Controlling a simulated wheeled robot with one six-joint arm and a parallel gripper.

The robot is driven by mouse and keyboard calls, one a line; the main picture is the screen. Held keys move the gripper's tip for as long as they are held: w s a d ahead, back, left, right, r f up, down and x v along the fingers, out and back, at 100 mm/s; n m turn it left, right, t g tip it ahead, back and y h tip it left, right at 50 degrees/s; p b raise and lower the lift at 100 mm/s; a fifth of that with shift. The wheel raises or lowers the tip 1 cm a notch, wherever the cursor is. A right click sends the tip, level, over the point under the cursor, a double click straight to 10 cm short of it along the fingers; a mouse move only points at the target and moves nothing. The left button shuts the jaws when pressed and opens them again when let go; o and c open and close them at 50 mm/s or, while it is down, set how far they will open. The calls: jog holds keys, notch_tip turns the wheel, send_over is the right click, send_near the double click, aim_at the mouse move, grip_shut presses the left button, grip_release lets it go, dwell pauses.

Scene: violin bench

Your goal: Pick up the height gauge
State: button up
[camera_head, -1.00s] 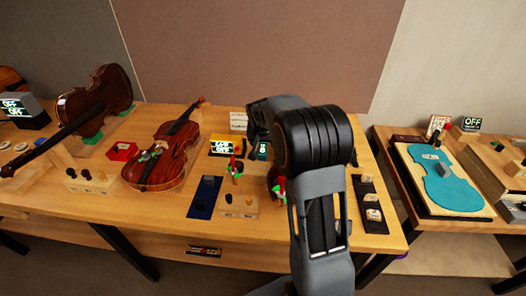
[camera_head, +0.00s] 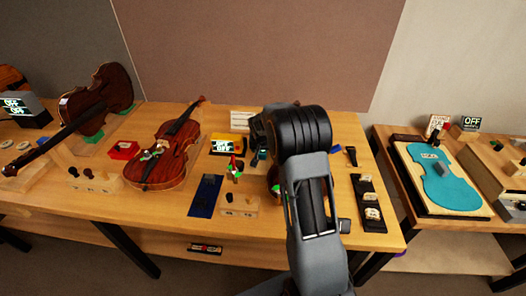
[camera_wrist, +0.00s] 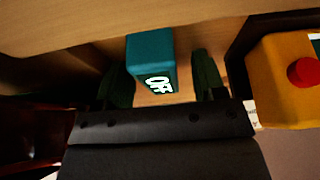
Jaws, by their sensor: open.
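A teal block with a lit OFF display, which looks like the height gauge (camera_wrist: 152,62), stands in the middle of the wrist view. My gripper (camera_wrist: 164,82) is open, with one dark finger on each side of the block. In the head view my arm covers most of the gripper and the block at the back of the bench.
A yellow box with a red button (camera_wrist: 282,78) stands close on the right in the wrist view. In the head view, a violin (camera_head: 165,158), a blue strip (camera_head: 205,195) and a black tray (camera_head: 369,203) lie on the bench (camera_head: 290,265).

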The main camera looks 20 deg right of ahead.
jog(key=c, duration=1)
jog(key=shift+r, duration=0.1)
jog(key=shift+c, duration=0.2)
